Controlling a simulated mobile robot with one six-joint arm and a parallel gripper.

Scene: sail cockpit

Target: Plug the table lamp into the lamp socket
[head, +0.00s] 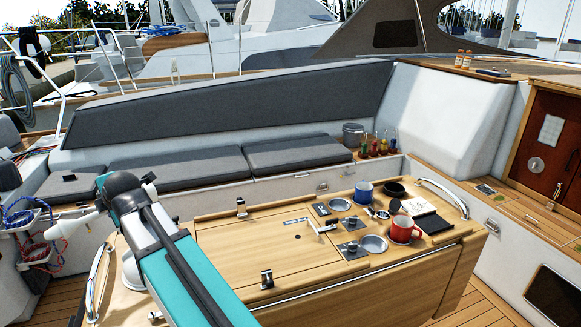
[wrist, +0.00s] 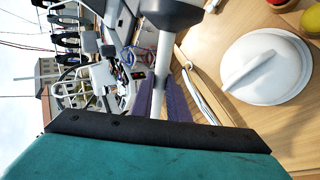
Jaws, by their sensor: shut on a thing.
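My gripper (wrist: 160,102) has purple fingers closed around the pale stem of the table lamp (wrist: 163,55), whose darker grey, wider end shows at the top of the wrist view. In the head view my teal arm reaches to the left end of the wooden table (head: 240,245), and a white cone-shaped part (head: 72,224), which looks like the lamp, sticks out left of its tip. The fingers are hidden there. A small dark hole (head: 298,237) lies in the tabletop below a label plate; I cannot tell whether it is the lamp socket.
A white round lid-like thing (wrist: 265,65) lies beside a chrome rail (wrist: 203,95) at the table's left end. Mugs, including a red one (head: 402,230), and a metal dish (head: 373,244) crowd the right. The table's middle is mostly clear. Grey cushions (head: 180,168) lie behind.

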